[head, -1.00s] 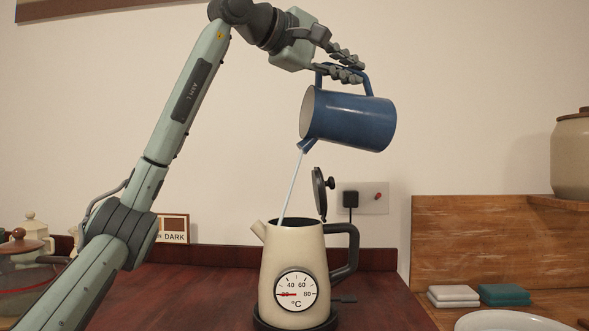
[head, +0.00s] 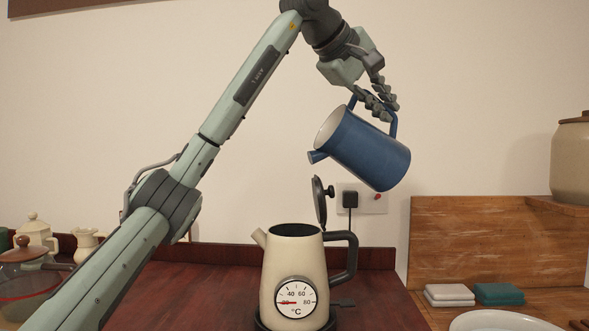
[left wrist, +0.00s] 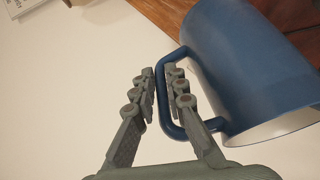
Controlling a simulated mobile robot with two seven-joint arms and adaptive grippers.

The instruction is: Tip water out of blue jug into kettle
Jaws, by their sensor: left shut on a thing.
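The blue jug (head: 364,150) hangs in the air above and to the right of the kettle, tilted with its spout to the lower left. No stream of water shows from the spout now. My left gripper (head: 384,106) is shut on the jug's handle; the left wrist view shows its fingers (left wrist: 160,88) on either side of the handle beside the blue jug (left wrist: 245,65). The cream kettle (head: 282,262) stands upright on a dark base with its lid raised and its top open. Its dial needle points near 20. The water inside either vessel is hidden. My right gripper is not in view.
A wall socket with a black plug (head: 350,199) is behind the kettle. At right are a wooden counter with a white plate (head: 503,322), white and teal blocks (head: 498,294) and a large crock (head: 571,160). A glass pot (head: 28,278) and cream jars stand at left.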

